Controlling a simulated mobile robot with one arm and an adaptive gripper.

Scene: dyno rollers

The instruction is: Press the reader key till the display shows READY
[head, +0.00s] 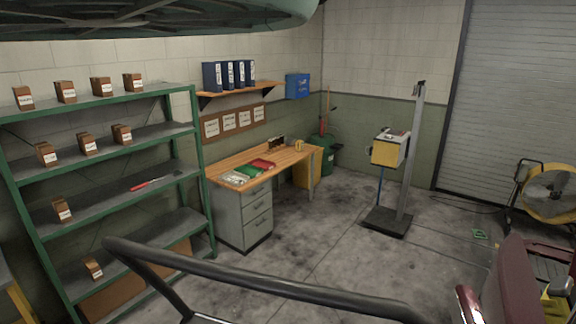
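I cannot pick out the reader, its key or its display for certain. A small dark flat object (178,173) lies on the green shelf unit's third shelf, next to a red-handled tool (148,184); it is too small to identify. A yellow and grey box (387,150) is mounted on a grey post (413,150) with a dark base, with small items on its top. No lettering such as READY can be read on it. My gripper is not in view.
A green shelf unit (205,200) with several small brown boxes stands at left. A wooden desk (235,160) with papers and folders stands against the back wall. A dark tube rail (270,288) crosses the foreground. A yellow fan (548,192) stands right. Middle floor is clear.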

